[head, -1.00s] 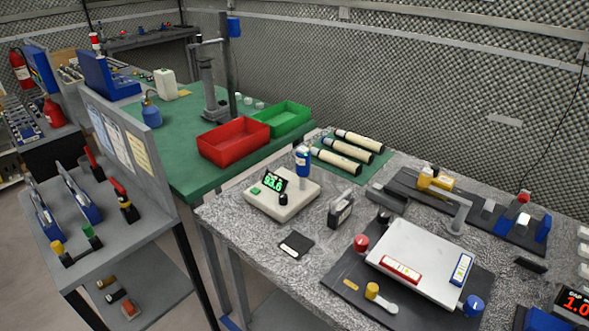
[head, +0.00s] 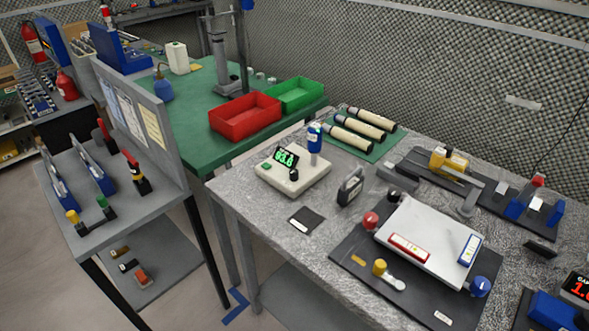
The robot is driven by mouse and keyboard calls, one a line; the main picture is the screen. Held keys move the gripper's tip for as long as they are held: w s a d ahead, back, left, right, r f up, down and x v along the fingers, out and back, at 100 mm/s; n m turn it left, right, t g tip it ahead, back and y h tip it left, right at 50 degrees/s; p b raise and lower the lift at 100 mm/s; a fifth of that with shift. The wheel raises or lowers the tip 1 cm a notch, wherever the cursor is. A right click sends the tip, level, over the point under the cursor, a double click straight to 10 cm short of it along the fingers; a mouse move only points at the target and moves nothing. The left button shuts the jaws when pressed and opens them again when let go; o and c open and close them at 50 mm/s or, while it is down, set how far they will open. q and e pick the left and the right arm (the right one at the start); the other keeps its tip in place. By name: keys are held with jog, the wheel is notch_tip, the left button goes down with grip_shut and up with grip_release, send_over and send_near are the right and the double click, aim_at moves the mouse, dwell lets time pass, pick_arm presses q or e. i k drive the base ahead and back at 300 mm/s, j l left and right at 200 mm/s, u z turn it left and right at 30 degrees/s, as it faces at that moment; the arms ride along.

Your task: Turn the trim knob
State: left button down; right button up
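A cream instrument box (head: 291,174) stands on the grey speckled bench, with a lit green display (head: 286,157) on it. A small black knob (head: 294,174) sits on the box's top, in front of the display; it is likely the trim knob, but no label can be read. A green button (head: 266,166) is at the box's left, and a blue-topped post (head: 314,138) rises at its back right. Neither of my grippers shows in the head view.
A dark pad (head: 306,220) and a dark upright block (head: 350,187) lie close to the box. A white plate (head: 430,238) on a black base fills the bench's right part. Red (head: 245,117) and green (head: 294,95) trays stand on the green table behind.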

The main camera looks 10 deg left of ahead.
aim_at(293, 173)
jog(key=i+j+z, duration=0.15)
jog(key=z, duration=0.3)
jog(key=i+j+z, duration=0.15)
jog(key=j+z, duration=0.25)
